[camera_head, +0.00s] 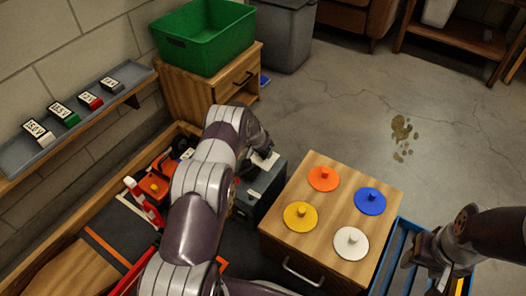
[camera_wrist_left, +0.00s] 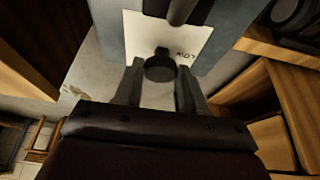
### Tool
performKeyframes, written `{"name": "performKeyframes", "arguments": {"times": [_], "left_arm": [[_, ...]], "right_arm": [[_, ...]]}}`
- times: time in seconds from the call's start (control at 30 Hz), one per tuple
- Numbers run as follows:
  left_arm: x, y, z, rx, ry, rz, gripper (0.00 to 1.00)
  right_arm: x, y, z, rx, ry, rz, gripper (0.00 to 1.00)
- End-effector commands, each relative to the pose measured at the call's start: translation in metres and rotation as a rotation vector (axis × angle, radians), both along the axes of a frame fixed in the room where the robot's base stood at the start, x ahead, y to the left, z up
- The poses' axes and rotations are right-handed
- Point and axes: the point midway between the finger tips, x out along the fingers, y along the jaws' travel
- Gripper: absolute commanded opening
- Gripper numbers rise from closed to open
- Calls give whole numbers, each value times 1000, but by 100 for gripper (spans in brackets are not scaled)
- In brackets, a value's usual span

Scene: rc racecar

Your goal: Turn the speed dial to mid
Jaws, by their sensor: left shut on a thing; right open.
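The speed dial is a dark round knob (camera_wrist_left: 160,68) on a white plate (camera_wrist_left: 135,35) in the left wrist view. The word LOW reads upside down beside it; no other marking is readable. My left gripper (camera_wrist_left: 160,80) has a finger on each side of the knob and is shut on it. In the head view, my left arm reaches over the dark grey box (camera_head: 262,192) that bears the white plate (camera_head: 264,160); the arm hides the knob there. My right gripper (camera_head: 432,262) is open at the lower right, apart from the box.
A wooden cabinet (camera_head: 282,236) with orange, blue, yellow and white knobbed discs stands close right of the box. A blue crate (camera_head: 386,258) is beside it. A green bin (camera_head: 205,40) stands behind on a nightstand. A red-orange toy car (camera_head: 152,186) lies left of my left arm.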

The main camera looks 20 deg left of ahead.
Motion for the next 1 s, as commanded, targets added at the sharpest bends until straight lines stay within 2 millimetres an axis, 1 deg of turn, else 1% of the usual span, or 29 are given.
{"name": "performKeyframes", "arguments": {"times": [0.27,0.3,0.37,0.63,0.73,0.77,0.87,1.0], "left_arm": [[-1,0,-1,0,3,-1,9],[-1,0,-1,0,3,0,46],[-1,0,-1,0,3,0,64],[-1,0,0,0,1,0,64],[-2,1,9,0,1,0,64],[-4,1,14,0,1,0,64],[-12,2,38,0,1,1,64],[-27,4,75,-1,1,2,64]], "right_arm": [[0,0,0,0,0,0,50],[0,0,0,0,0,0,50],[0,0,0,0,0,0,50],[0,0,1,0,0,0,50],[0,0,7,0,0,0,50],[0,0,11,0,0,0,50],[0,0,27,0,0,0,50],[0,0,47,0,0,0,50]]}}
